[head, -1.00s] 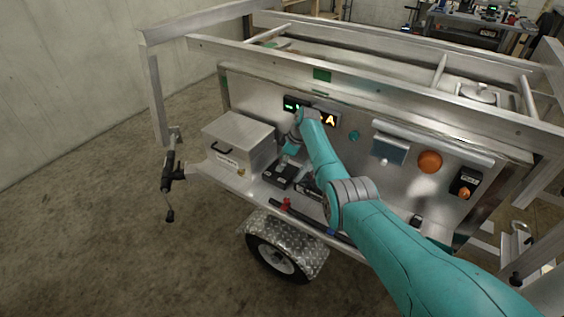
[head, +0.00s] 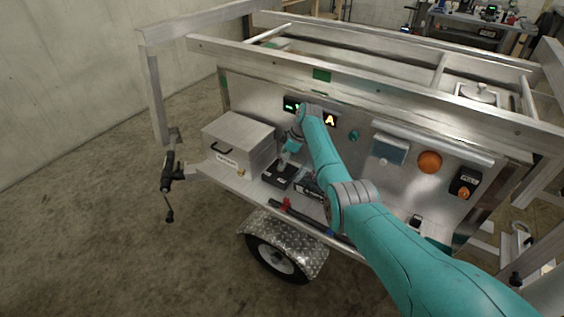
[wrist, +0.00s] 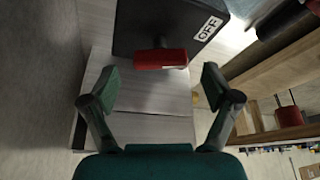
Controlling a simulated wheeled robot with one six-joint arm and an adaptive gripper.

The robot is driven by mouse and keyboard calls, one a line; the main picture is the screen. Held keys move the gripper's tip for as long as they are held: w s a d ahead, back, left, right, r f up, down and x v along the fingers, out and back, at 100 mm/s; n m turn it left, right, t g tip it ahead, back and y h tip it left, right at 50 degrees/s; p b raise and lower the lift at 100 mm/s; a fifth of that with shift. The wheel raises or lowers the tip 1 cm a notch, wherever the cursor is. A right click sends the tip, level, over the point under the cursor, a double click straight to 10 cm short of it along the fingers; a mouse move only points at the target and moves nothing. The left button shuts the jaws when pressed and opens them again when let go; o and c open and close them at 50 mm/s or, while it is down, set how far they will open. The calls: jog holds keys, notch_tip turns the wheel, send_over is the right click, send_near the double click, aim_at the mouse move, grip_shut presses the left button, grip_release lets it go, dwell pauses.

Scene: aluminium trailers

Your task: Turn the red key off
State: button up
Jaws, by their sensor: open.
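The red key (wrist: 160,58) shows in the wrist view. Its flat red grip lies crosswise on a short dark stem that comes out of a black box (wrist: 150,22). A white OFF label (wrist: 208,29) is on the box, right of the key. My gripper (wrist: 157,86) is open and empty, its two fingers spread wide. The key is ahead of the fingertips, between their lines, and not touching them. In the head view my gripper (head: 285,160) is low over the trailer's side shelf, small and partly hidden by my arm. I cannot make out the key there.
A metal case (head: 238,143) stands left of my gripper on the shelf. A black device (head: 280,173) lies just below it. The upright panel (head: 345,150) behind carries displays and an orange round light (head: 429,162). A dark bar with a red piece (head: 287,204) runs along the front edge.

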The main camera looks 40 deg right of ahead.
jog(key=v, duration=0.6)
jog(key=shift+f, duration=0.1)
